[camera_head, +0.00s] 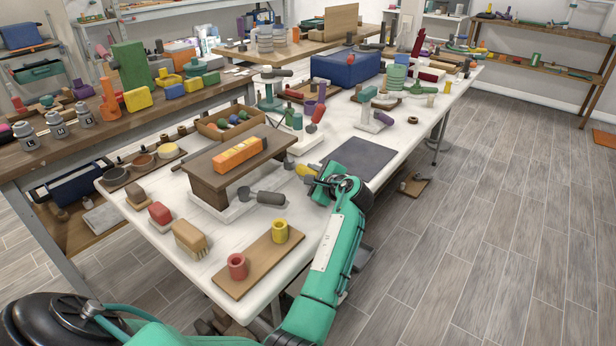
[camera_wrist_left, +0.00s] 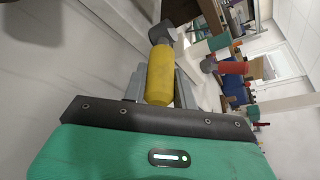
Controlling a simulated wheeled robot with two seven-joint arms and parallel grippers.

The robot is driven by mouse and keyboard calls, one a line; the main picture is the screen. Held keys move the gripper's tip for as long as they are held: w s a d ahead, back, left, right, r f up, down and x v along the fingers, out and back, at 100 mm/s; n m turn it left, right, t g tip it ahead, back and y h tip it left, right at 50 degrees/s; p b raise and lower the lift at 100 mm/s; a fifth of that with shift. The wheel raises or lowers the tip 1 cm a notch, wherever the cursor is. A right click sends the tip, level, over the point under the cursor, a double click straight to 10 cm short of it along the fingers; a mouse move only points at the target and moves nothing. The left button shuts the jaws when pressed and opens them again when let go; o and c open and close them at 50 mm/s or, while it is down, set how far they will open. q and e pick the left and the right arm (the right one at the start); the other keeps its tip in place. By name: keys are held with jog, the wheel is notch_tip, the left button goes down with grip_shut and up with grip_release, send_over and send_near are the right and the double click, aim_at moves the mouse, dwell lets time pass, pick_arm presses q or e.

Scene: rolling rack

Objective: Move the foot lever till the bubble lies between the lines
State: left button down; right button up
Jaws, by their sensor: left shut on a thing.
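The orange spirit level (camera_head: 238,155) lies on a raised dark wooden board (camera_head: 205,165) on the white table; its bubble and lines are too small to make out. One foot lever with a dark grey handle (camera_head: 268,198) sticks out from the base at the board's near end. Another lever with a yellow handle (camera_head: 304,170) sticks out farther along the board's right side. My left gripper (camera_head: 316,177) is at this yellow handle. The left wrist view shows the yellow handle (camera_wrist_left: 160,78) between the grey fingers, which are shut on it. My right gripper is not in view.
A dark mat (camera_head: 362,158) lies beyond my gripper. A box of coloured balls (camera_head: 228,122) stands behind the board.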

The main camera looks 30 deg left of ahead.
pick_arm(q)
jog(key=shift+w+n+g, duration=0.2)
jog(key=shift+n+g, duration=0.1)
jog(key=shift+n, duration=0.1)
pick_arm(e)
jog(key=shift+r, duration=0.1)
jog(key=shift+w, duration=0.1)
pick_arm(q)
jog(key=c, duration=1.1)
grip_release()
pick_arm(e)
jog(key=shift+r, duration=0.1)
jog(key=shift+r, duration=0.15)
